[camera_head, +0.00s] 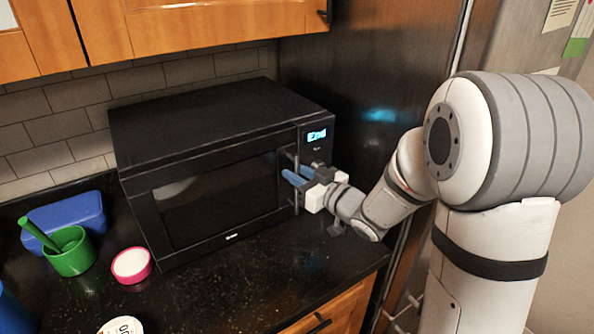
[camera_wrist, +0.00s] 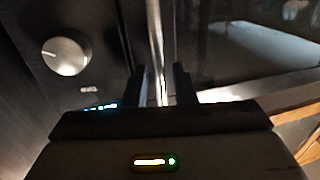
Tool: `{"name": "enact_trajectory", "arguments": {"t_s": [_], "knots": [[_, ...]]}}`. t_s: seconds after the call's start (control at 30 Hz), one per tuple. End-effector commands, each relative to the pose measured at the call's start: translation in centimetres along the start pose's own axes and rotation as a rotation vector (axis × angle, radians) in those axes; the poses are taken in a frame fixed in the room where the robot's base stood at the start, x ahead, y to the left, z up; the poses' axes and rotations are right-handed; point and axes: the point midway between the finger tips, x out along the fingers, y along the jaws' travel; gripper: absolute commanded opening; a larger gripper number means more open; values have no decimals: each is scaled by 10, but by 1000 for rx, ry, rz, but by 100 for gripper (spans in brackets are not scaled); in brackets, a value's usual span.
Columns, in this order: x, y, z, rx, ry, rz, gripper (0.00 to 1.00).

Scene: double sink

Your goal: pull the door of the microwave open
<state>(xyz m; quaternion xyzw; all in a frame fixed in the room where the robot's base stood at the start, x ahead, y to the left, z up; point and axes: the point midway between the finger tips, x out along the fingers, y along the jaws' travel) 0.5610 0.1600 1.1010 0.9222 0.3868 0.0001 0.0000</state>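The black microwave (camera_head: 205,165) stands on the dark counter with its door (camera_head: 215,200) closed. Its upright handle (camera_head: 296,200) is at the door's right edge, beside the control panel with a lit blue display (camera_head: 317,135). My gripper (camera_head: 295,175) is at the handle, its blue fingers reaching toward the door. In the wrist view, the bright handle bar (camera_wrist: 156,45) runs between the two dark fingers of my gripper (camera_wrist: 161,85). The fingers look open around the bar, with small gaps at its sides. Contact at the hidden lower part cannot be told.
A round knob (camera_wrist: 67,55) sits on the microwave panel. A green cup (camera_head: 72,255), a blue box (camera_head: 65,215) and a pink-rimmed tub (camera_head: 131,266) stand left of the microwave. The counter front is partly clear. A dark tall panel (camera_head: 370,80) rises at the right.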

Motion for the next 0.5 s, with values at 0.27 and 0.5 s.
{"name": "enact_trajectory", "arguments": {"t_s": [0.27, 0.5], "knots": [[6, 0, 1, 0, -1, 1, 24], [5, 0, 0, 0, -1, 1, 10]]}}
